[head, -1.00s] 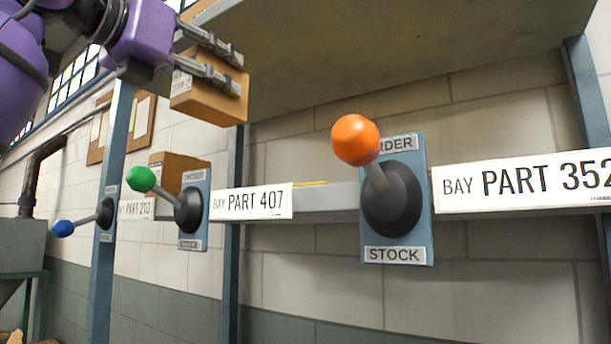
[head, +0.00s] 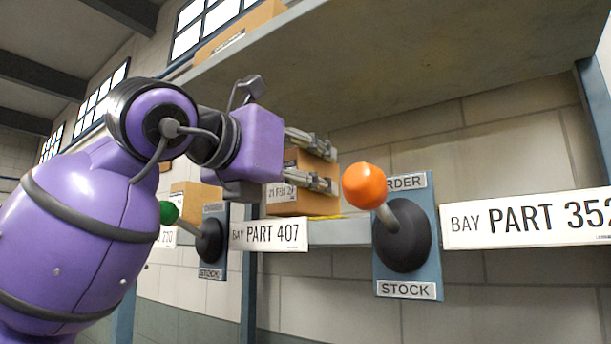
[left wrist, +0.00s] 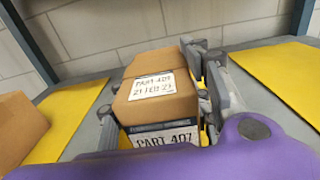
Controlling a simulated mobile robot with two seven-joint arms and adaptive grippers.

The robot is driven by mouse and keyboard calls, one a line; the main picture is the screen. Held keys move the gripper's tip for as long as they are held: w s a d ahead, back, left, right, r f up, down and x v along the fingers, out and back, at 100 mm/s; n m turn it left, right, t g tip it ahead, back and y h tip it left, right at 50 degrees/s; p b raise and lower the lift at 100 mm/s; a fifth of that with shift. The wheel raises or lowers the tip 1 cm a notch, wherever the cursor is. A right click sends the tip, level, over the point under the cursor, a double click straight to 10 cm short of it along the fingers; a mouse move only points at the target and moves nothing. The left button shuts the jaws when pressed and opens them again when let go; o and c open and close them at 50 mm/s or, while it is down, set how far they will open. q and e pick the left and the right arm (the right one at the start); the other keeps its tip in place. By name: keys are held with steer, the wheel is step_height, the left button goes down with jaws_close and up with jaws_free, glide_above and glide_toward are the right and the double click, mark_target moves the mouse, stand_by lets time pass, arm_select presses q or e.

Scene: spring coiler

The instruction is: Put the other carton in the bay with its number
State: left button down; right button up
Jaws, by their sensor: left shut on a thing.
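A brown carton (head: 312,203) is held in my left gripper (head: 332,169) at the PART 407 bay. In the left wrist view the carton (left wrist: 148,104) has a white label reading PART 407 with a date line. My fingers are shut on it from its sides. The BAY PART 407 sign (head: 268,235) is on the shelf edge below it, and it also shows in the left wrist view (left wrist: 165,139). Yellow shows around the carton's base; I cannot tell whether it touches the shelf. My right gripper is not in view.
Another carton (left wrist: 18,130) sits on a yellow mat to the left; a carton (head: 195,195) shows there in the head view. An orange-knobbed lever (head: 364,185) and a green-knobbed lever (head: 168,212) stick out from the shelf front. BAY PART 352 (head: 530,217) is right. An upper shelf (head: 430,60) hangs overhead.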

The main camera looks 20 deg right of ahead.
arm_select(q)
steer(key=shift+a+f, duration=0.1)
steer(key=shift+f, duration=0.2)
steer(key=c, duration=0.9)
jaws_free()
steer(key=shift+f, duration=0.2)
steer(key=shift+r, duration=0.15)
steer(key=v, duration=1.2)
steer(key=shift+b, duration=0.35)
